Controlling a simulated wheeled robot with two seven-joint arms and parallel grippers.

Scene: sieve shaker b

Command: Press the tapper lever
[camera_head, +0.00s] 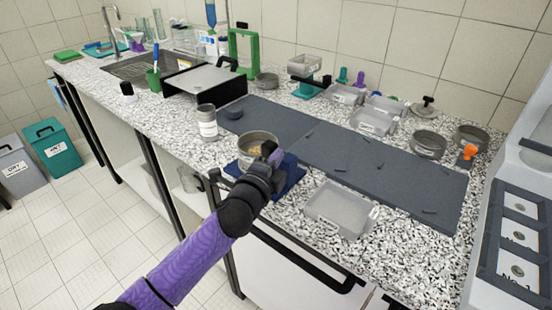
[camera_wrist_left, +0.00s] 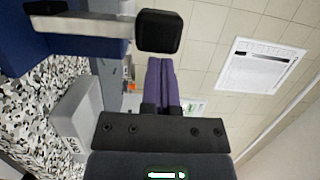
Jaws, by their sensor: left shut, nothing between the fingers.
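The blue sieve shaker (camera_head: 292,180) stands near the front edge of the counter, with a round metal sieve (camera_head: 257,142) above it holding something tan. My left gripper (camera_head: 271,152) is in front of the shaker and covers part of it. In the left wrist view, the tapper lever (camera_wrist_left: 85,25) is a silver bar coming from the blue body (camera_wrist_left: 22,38), with a black square pad (camera_wrist_left: 158,32) at its end. My left gripper's purple fingers (camera_wrist_left: 160,64) are shut and empty, close to the pad in this view; I cannot tell if they touch. The lever is hidden in the head view.
A pale tray (camera_head: 340,208) sits right of the shaker. A lidded jar (camera_head: 207,122) stands behind it to the left. Dark mats (camera_head: 385,168) cover the counter behind. Clear trays (camera_head: 374,121) and round sieves (camera_head: 428,145) stand along the back.

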